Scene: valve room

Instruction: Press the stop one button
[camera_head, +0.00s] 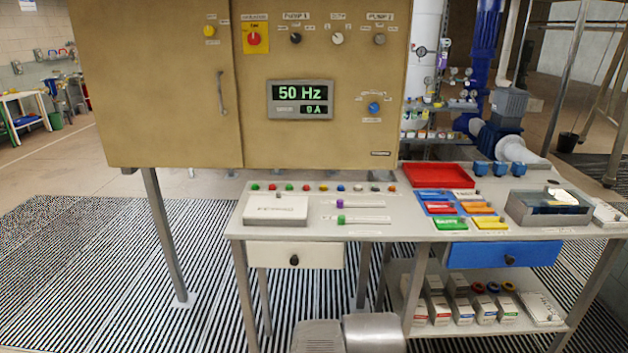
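A row of small coloured buttons runs along the back edge of the grey table, below the tan cabinet. From the left I see a green button (255,187), a red button (272,187), another green button (289,188) and another red button (306,188). More buttons follow, including a blue one (341,188). Any labels beside them are too small to read, so I cannot tell which is stop one. A larger red knob on a yellow plate (253,39) is on the cabinet front. My gripper is not in view.
The tan cabinet (170,90) overhangs the table's back, with a display reading 50 Hz (300,93). Striped floor is clear at left.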

